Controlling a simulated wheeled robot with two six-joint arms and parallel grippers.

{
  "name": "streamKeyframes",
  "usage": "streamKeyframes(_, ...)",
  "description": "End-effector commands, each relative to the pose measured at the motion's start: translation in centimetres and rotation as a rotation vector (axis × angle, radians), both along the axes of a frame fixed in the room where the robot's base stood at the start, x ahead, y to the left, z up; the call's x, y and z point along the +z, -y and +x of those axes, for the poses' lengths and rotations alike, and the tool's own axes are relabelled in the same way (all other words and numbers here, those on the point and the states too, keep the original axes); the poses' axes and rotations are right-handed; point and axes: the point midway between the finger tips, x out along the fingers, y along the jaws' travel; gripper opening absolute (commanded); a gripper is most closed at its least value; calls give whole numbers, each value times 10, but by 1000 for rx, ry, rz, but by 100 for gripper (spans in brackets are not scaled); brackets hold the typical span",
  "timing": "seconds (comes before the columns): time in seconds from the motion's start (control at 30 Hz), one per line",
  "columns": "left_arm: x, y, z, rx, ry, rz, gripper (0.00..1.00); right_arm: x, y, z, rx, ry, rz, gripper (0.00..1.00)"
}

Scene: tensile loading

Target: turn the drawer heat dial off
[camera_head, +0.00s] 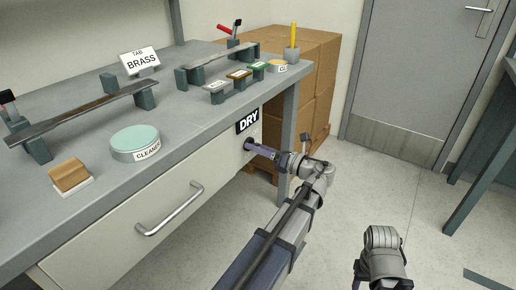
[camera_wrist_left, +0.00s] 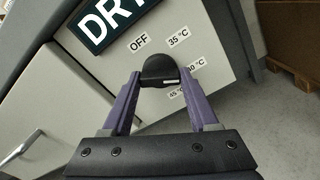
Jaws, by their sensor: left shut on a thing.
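My right gripper is not visible.
The pale drawer front (camera_head: 115,238) has a metal handle (camera_head: 170,209) and looks closed. On the bench above stand a round CLEANER pad (camera_head: 135,140), a BRASS sign (camera_head: 140,61) and several racks. Cardboard boxes (camera_head: 318,70) stand behind the bench leg.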

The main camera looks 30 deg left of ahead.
Motion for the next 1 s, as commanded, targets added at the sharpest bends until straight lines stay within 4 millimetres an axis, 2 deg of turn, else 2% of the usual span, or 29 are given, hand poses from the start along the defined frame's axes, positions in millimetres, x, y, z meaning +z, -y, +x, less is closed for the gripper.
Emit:
streamKeyframes(0.03,0,0,0,0,0,0,17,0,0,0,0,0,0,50)
streamKeyframes(0.17,0,0,0,0,0,0,4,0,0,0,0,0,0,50)
streamKeyframes(0.37,0,0,0,-1,18,-2,4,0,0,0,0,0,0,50)
streamKeyframes(0.57,0,0,0,-1,110,-9,4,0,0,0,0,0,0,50)
streamKeyframes(1.0,0,0,0,-1,503,-40,4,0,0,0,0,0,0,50)
